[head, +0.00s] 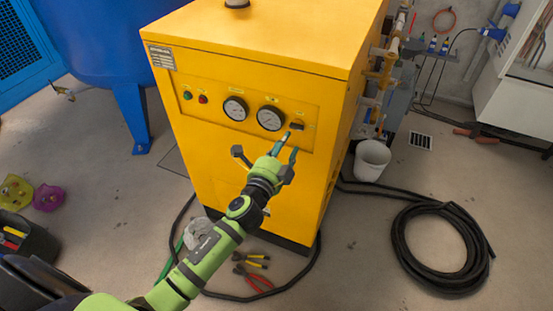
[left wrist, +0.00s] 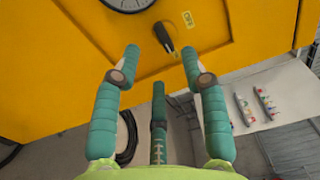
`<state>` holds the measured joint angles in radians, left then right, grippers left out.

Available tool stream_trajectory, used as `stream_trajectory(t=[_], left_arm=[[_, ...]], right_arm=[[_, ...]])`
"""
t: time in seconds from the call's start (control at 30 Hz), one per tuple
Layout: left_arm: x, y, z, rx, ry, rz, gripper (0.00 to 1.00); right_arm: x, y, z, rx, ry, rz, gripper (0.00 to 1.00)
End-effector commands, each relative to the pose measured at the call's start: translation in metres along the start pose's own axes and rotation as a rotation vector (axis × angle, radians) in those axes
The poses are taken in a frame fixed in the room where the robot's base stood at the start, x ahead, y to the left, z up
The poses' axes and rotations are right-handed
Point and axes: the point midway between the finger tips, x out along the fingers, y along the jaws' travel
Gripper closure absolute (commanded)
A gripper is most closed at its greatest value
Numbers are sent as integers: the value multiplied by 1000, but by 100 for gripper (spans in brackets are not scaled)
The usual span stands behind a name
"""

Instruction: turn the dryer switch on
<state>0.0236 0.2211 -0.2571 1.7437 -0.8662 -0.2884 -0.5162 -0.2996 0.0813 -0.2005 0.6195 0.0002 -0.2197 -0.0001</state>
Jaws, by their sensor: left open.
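The yellow dryer (head: 245,165) stands in the middle of the head view, its front panel facing me. Its black rotary switch (head: 297,126) is at the right of the panel, beside the right gauge. In the left wrist view the switch (left wrist: 163,36) has a tilted knob, with a small yellow label (left wrist: 188,19) to its right. My left gripper (head: 292,141) is open and empty just below the switch. In the left wrist view its teal fingertips (left wrist: 160,54) are apart to either side, below the knob, with no contact visible. My right gripper is not in view.
Two gauges (head: 235,108) and green and red buttons (head: 203,99) are on the same panel. A blue tank (head: 100,45) stands at the left, a white bucket (head: 371,160) at the right. A coiled black hose (head: 396,250) and pliers (head: 258,283) lie on the floor.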

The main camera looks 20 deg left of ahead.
Motion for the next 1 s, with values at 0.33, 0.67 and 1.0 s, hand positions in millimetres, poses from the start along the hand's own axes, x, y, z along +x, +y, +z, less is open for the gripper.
stream_trajectory(t=[0.33, 0.67, 1.0], left_arm=[[-55, 0, 0, 0, -1, 1, 56], [-61, 0, 0, 1, -1, -1, 56], [-61, 6, 1, -10, -2, 15, 56]], right_arm=[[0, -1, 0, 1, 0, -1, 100], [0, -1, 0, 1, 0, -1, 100], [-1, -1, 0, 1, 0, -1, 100]])
